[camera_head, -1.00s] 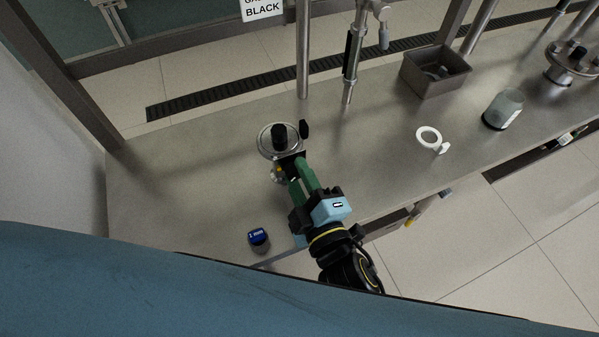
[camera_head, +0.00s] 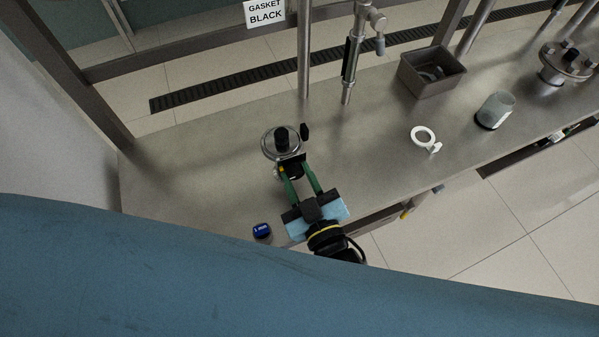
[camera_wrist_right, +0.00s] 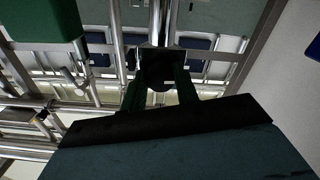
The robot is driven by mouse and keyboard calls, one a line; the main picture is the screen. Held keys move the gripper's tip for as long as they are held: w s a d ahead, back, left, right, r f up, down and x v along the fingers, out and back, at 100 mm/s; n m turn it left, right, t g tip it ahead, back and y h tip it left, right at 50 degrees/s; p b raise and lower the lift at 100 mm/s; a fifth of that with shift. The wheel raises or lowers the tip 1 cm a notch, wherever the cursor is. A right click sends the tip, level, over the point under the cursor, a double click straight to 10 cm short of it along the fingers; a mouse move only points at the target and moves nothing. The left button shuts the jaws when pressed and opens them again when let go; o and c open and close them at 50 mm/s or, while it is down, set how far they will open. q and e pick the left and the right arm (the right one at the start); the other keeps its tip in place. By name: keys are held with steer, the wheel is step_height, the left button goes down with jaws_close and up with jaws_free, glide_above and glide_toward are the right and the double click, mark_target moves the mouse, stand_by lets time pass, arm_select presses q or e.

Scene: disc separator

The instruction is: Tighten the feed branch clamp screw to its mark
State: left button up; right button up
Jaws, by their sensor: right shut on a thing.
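The feed branch clamp (camera_head: 269,152) is a shiny round metal fitting with a dark upright stub at its centre, standing on the steel bench in the head view. My right gripper (camera_head: 294,172) has green fingers and reaches it from the front. The fingers are shut on a black knob, which I take to be the clamp screw (camera_head: 291,161), at the clamp's near side. In the right wrist view the dark knob (camera_wrist_right: 158,76) sits between the fingertips. The screw's mark cannot be made out. My left gripper is out of view.
A small blue-topped piece (camera_head: 262,230) lies near the bench's front edge. To the right are a white ring (camera_head: 414,133), a jar (camera_head: 497,108), a grey bin (camera_head: 437,88) and a bolted flange (camera_head: 541,70). A vertical pipe (camera_head: 304,60) stands behind the clamp.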

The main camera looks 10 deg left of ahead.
steer(key=shift+m, duration=0.4)
steer(key=o, duration=1)
steer(key=v, duration=1.3)
steer(key=shift+s+d, duration=0.15)
